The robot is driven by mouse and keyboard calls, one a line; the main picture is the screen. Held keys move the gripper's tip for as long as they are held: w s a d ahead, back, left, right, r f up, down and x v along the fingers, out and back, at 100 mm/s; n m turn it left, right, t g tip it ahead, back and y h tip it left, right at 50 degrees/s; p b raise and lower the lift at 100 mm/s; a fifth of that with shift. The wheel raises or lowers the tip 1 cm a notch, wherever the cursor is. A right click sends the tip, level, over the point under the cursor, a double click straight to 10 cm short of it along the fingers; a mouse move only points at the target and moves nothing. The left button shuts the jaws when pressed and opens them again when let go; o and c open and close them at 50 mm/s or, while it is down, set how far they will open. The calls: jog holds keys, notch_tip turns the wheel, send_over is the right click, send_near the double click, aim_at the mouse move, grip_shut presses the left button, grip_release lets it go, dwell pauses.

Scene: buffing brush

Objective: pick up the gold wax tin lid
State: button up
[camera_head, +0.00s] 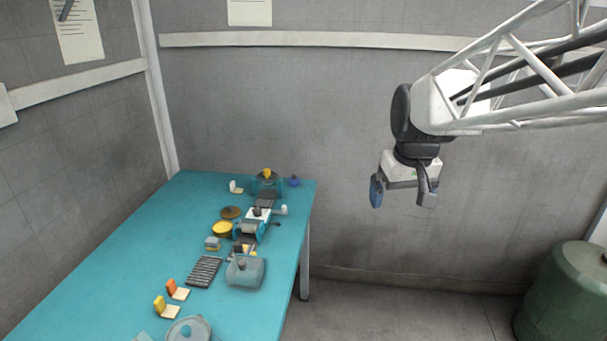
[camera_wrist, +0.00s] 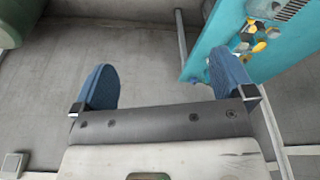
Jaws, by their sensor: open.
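A dark gold round disc (camera_head: 231,212), which looks like the wax tin lid, lies flat on the teal table (camera_head: 120,255). A round tin with bright yellow contents (camera_head: 222,229) sits just in front of it. My gripper (camera_head: 401,194) is open and empty, in the air to the right of the table and well apart from the lid. In the wrist view my gripper (camera_wrist: 162,65) shows two blue-padded fingers spread wide over bare floor. The table (camera_wrist: 202,52) is at the upper right there, with small yellow items too small to tell apart.
A teal machine (camera_head: 250,228) stands right of the tin. A clear bin (camera_head: 245,272), a row of dark rods (camera_head: 204,271) and small orange and yellow blocks lie nearer. A green drum (camera_head: 565,295) stands on the floor at right. The air between gripper and table looks clear.

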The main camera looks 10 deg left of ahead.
jog(key=w+a+f+n, duration=0.1)
jog(key=w+a, duration=0.5)
jog(key=w, duration=0.2)
jog(key=w+a+f+n, duration=0.1)
jog(key=w+a+n, duration=0.1)
jog(key=w+a, duration=0.45)
jog(key=n+g+y, duration=0.1)
jog(key=n+g, duration=0.1)
jog(key=n, duration=0.5)
send_over(230, 207)
jog(key=d, duration=0.1)
jog(key=f, duration=2.7)
jog(key=shift+s+f, duration=0.35)
jog(key=shift+f, duration=0.05)
jog(key=shift+d, duration=0.1)
jog(key=shift+a+f, duration=0.2)
jog(key=shift+f, duration=1.05)
jog(key=shift+w+f, duration=0.1)
jog(key=shift+f, duration=0.05)
jog(key=shift+w+a+f, duration=0.1)
jog(key=shift+a+f, duration=0.05)
jog(key=shift+f, duration=0.65)
jog(key=shift+w+a+f, duration=0.1)
jog(key=shift+a+f, duration=0.05)
jog(key=shift+f, duration=0.65)
jog(key=shift+w+a+f, duration=0.1)
jog(key=shift+a+f, duration=0.05)
jog(key=shift+f, duration=0.65)
